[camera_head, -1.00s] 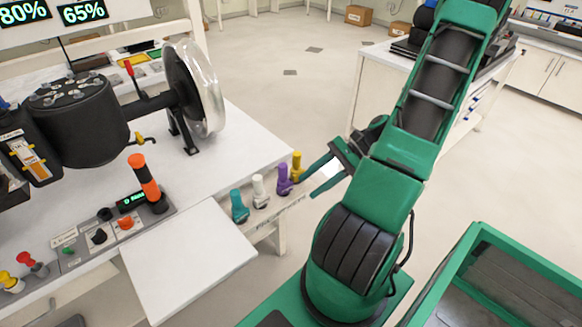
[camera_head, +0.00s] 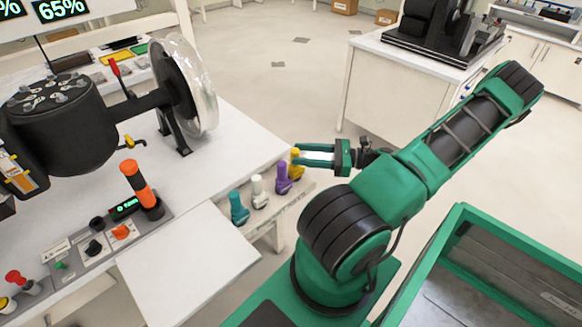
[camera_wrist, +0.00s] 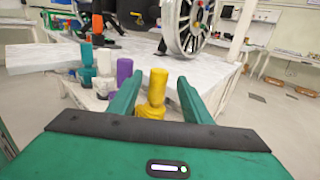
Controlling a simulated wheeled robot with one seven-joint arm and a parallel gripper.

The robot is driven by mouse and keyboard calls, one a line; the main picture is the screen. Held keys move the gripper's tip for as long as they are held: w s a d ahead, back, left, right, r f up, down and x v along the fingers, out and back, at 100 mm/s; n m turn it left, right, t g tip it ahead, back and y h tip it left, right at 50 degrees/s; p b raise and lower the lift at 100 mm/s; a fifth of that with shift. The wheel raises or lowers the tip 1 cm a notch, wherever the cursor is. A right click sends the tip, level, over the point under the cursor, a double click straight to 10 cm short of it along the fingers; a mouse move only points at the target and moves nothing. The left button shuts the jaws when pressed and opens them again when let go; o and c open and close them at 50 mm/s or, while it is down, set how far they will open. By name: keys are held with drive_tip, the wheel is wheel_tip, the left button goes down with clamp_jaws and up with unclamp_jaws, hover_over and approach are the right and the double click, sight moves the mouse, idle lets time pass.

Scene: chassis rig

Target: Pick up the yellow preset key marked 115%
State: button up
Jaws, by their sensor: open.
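The yellow key (camera_head: 295,160) stands upright at the right end of a row of keys on a small ledge at the table's edge. In the wrist view the yellow key (camera_wrist: 156,95) stands between the two green fingers. My gripper (camera_head: 304,156) is open and level, its fingertips around the yellow key with a gap on each side in the wrist view (camera_wrist: 155,100). I cannot tell whether a finger touches it. No 115% marking is readable on the key.
Beside it stand a purple key (camera_head: 283,176), a white key (camera_head: 259,191) and a teal key (camera_head: 238,207). A wheel (camera_head: 186,85) on a black machine stands on the white table behind. A green-rimmed bin (camera_head: 440,250) is at the lower right.

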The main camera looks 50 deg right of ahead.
drive_tip(key=x, duration=0.6)
drive_tip(key=shift+w+a, duration=0.25)
drive_tip(key=shift+a, duration=0.05)
clamp_jaws()
